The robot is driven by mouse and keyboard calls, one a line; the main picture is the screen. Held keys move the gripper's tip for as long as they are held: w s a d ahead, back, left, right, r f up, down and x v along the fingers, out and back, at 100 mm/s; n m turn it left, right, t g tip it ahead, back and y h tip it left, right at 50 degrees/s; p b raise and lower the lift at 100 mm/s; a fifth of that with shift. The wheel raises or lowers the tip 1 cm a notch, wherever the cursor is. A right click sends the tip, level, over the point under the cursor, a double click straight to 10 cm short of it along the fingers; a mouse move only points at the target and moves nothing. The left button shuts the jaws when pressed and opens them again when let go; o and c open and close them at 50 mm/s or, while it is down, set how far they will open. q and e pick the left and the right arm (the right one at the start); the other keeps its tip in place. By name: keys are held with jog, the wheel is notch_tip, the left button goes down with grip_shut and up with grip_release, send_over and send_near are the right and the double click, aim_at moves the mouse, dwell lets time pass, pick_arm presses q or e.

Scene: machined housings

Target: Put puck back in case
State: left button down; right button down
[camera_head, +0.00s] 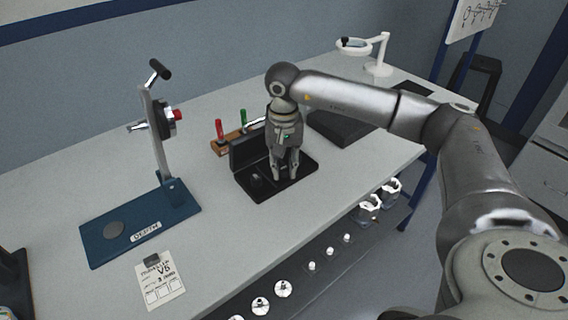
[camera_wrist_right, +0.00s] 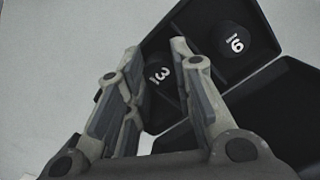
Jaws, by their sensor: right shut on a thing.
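The black case (camera_head: 242,187) stands open on the bench, its lid raised at the back. It also shows in the right wrist view (camera_wrist_right: 185,28). My right gripper (camera_head: 284,178) points down into the case. In the right wrist view the gripper (camera_wrist_right: 155,75) has its fingers on either side of a dark puck marked 13 (camera_wrist_right: 158,74), and it is shut on this puck. Whether the puck touches the case floor is hidden. Another dark puck marked 19 (camera_wrist_right: 235,42) sits in the case beside it; a puck (camera_head: 256,181) shows there in the head view. My left gripper is not in view.
A blue-based depth gauge stand (camera_head: 140,222) is left of the case, with a paper tag (camera_head: 160,278) in front. A wooden rack with red and green handles (camera_head: 228,146) stands behind the case. A dark mat (camera_head: 340,128) lies behind right, and a magnifier lamp (camera_head: 378,68) stands farther back.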

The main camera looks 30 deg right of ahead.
jog(key=shift+f, duration=0.35)
jog(key=shift+s+f+b, duration=0.15)
jog(key=shift+f+b, duration=0.3)
jog(key=shift+b, duration=0.1)
jog(key=shift+f, duration=0.1)
jog(key=shift+s, duration=0.1)
jog(key=c, duration=1.5)
grip_release()
jog(key=shift+f, duration=0.1)
jog(key=shift+o, duration=1.3)
jog(key=shift+f, duration=0.1)
